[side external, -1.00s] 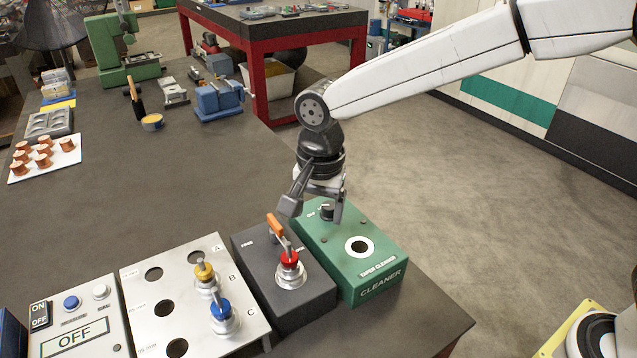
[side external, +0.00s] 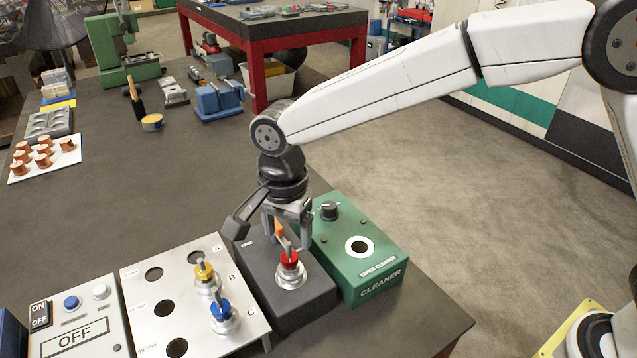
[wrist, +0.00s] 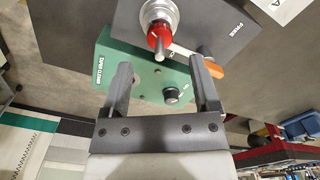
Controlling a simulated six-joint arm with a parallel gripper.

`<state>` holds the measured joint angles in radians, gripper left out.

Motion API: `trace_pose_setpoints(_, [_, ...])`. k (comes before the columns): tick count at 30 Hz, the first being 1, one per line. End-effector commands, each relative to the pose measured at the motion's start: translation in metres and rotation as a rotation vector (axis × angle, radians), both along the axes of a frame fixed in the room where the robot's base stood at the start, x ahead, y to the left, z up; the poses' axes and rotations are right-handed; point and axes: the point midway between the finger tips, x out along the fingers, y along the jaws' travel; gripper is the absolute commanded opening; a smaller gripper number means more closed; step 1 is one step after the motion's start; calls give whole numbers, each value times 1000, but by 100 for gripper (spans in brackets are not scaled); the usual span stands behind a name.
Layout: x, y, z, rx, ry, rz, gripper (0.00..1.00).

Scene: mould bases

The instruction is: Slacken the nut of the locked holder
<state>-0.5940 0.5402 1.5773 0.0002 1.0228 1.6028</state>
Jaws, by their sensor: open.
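A holder with a red nut (side external: 289,260) stands upright in a dark block (side external: 300,312); it also shows at the top of the wrist view (wrist: 160,35). My gripper (side external: 287,238) is open above the back of the block. In the wrist view, the handle lies close to the right fingertip; I cannot tell whether they touch. The block's "FREE" label is visible.
A green cleaner box (side external: 375,285) with a knob stands directly right of the block. A metal rack (side external: 190,250) with yellow and blue holders stands to the left, beside a box reading OFF (side external: 75,338).

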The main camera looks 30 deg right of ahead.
Motion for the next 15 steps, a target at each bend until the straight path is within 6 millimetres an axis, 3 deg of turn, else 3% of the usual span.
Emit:
trace_pose_setpoints(9, [0, 0, -37, -1, 1, 0, 79])
trace_pose_setpoints(15, [0, 0, -45, 1, -1, 0, 79])
